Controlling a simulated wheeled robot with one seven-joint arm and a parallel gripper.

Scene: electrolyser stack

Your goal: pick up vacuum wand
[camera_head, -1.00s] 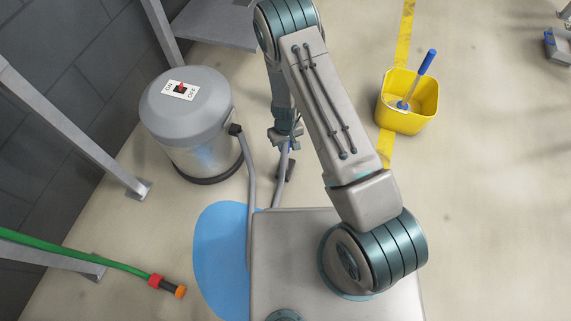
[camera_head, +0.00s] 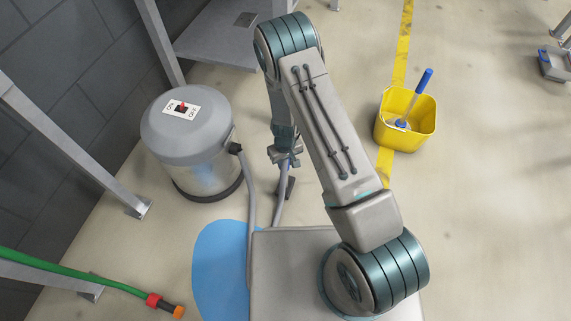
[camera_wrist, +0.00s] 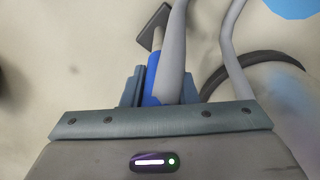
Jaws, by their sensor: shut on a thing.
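The vacuum wand has a blue grip (camera_wrist: 152,82), a grey tube and a dark flat nozzle (camera_wrist: 155,22). In the head view its nozzle (camera_head: 290,188) shows just below my gripper (camera_head: 284,160). In the wrist view my gripper (camera_wrist: 147,88) is shut on the wand at its blue grip, with a finger at the left and the grey tube partly covering the right side. The grey vacuum drum (camera_head: 190,145) stands to the left, with an ON/OFF plate and red switch on its lid. A grey hose (camera_head: 250,190) runs from its side.
A blue puddle (camera_head: 218,275) lies on the floor beside my base. A green hose (camera_head: 85,277) with a red and orange end lies at the lower left. Grey frame legs (camera_head: 75,145) stand by the wall. A yellow bucket (camera_head: 408,130) stands right, near a yellow floor line.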

